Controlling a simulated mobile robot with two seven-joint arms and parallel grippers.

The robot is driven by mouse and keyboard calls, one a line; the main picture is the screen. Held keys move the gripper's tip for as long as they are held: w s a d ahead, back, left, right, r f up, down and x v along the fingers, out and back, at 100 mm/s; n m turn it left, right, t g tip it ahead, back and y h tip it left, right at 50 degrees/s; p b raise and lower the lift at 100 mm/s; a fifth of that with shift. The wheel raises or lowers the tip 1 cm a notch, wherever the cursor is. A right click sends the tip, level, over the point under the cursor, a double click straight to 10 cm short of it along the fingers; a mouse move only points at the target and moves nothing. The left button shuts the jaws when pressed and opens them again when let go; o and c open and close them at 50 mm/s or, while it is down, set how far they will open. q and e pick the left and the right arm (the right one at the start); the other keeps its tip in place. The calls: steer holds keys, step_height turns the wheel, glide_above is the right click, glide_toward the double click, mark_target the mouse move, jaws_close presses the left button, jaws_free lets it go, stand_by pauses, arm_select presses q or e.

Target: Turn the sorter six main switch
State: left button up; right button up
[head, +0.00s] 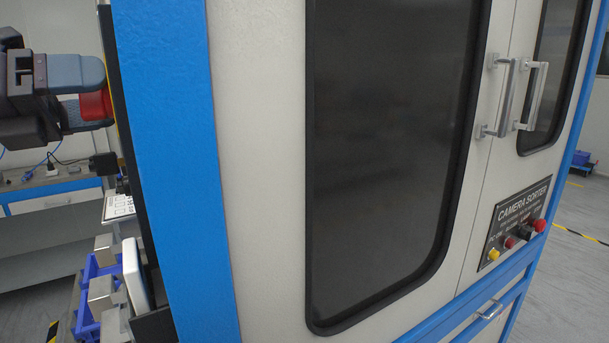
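The sorter cabinet (260,170) fills the middle, with a blue corner post and a grey door with a dark window. My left gripper (88,92) is at the left edge, beside the cabinet's side face, with blue-grey fingers pointing at it. A red part (97,105), likely the main switch's knob, shows at the fingertips against the side face, with a thin yellow edge behind it. The fingers partly cover it. I cannot tell whether they are closed on it. My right gripper is not in view.
A control panel (515,225) labelled CAMERA SORTER has several coloured buttons. Two door handles (518,98) stick out at the right. Blue bins (88,300) and metal blocks stand low at the left, with a bench (50,190) behind. Open floor lies at the right.

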arm_select(q)
steer(key=c, duration=0.5)
steer(key=shift+f+m+b, duration=0.1)
steer(key=shift+m+b, duration=0.2)
steer(key=shift+b, duration=0.05)
steer(key=shift+m+b, duration=0.55)
steer(key=shift+m, duration=0.35)
steer(key=shift+m+b, duration=0.35)
steer(key=shift+m, duration=0.25)
steer(key=shift+m+b, duration=0.55)
steer(key=shift+m, duration=0.35)
steer(key=shift+m+b, duration=0.3)
steer(key=shift+m, duration=0.2)
steer(key=shift+m+b, duration=0.3)
steer(key=shift+m, duration=0.4)
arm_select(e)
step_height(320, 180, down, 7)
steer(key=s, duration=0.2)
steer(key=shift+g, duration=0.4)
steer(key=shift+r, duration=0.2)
